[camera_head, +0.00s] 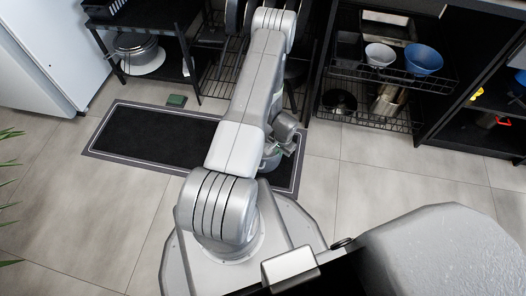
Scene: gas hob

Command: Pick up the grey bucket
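A greyish rounded thing, which may be the grey bucket (270,161), shows just right of my arm, low over the dark mat. My arm hides most of it, so I cannot tell its full shape. My gripper (287,146) is beside and above it, partly hidden behind my forearm. The fingers are too small and covered to tell whether they are open or shut, or whether they touch the greyish thing.
The dark mat (150,138) lies on the tiled floor. A black shelf with a pot (138,46) stands at the upper left. A pulled-out wire rack at right holds a white bowl (380,55), a blue bowl (423,59) and a metal container (387,101). Floor at right is clear.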

